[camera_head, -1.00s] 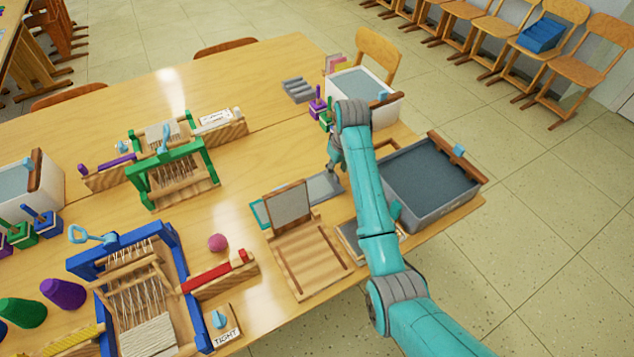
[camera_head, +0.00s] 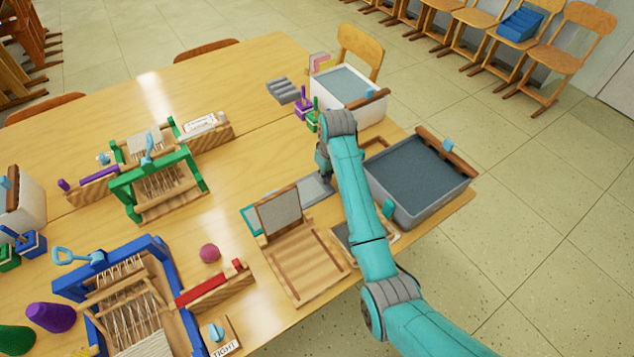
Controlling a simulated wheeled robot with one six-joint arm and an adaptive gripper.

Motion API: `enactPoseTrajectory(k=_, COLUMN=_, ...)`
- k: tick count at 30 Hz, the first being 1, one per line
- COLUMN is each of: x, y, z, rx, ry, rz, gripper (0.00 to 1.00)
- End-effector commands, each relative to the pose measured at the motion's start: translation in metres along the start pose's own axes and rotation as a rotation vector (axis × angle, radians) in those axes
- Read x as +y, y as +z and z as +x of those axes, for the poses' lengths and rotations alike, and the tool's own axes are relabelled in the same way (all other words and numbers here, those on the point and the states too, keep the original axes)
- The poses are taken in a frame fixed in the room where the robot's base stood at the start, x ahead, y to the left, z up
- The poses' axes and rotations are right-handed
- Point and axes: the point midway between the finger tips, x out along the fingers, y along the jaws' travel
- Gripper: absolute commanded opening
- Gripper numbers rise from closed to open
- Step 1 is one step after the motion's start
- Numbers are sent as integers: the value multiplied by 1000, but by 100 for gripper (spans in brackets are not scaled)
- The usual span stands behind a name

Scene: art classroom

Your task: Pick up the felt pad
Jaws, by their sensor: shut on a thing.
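A flat grey piece, which looks like the felt pad (camera_head: 315,189), is on the table behind the slatted wooden board, just right of an upright grey panel. My gripper (camera_head: 325,178) points down at the pad's far right edge and is shut on it. The arm hides part of the fingers and the pad's right side. I cannot tell whether the pad is clear of the tabletop.
A wooden board with the upright grey panel (camera_head: 280,211) stands close left of the gripper. A grey tub (camera_head: 412,214) is to the right, and a white bin (camera_head: 355,115) is behind. Looms (camera_head: 160,180) fill the left. The table's back middle is clear.

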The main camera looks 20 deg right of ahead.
Motion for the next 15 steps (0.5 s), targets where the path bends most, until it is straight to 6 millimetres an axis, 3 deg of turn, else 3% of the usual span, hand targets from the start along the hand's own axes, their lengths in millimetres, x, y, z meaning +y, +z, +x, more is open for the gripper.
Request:
enactPoseTrajectory(k=5, x=0, y=-3, z=-16, rx=4, ry=1, rz=0, gripper=0)
enactPoseTrajectory(k=15, x=0, y=-12, z=-76, rx=3, ry=1, rz=0, gripper=0)
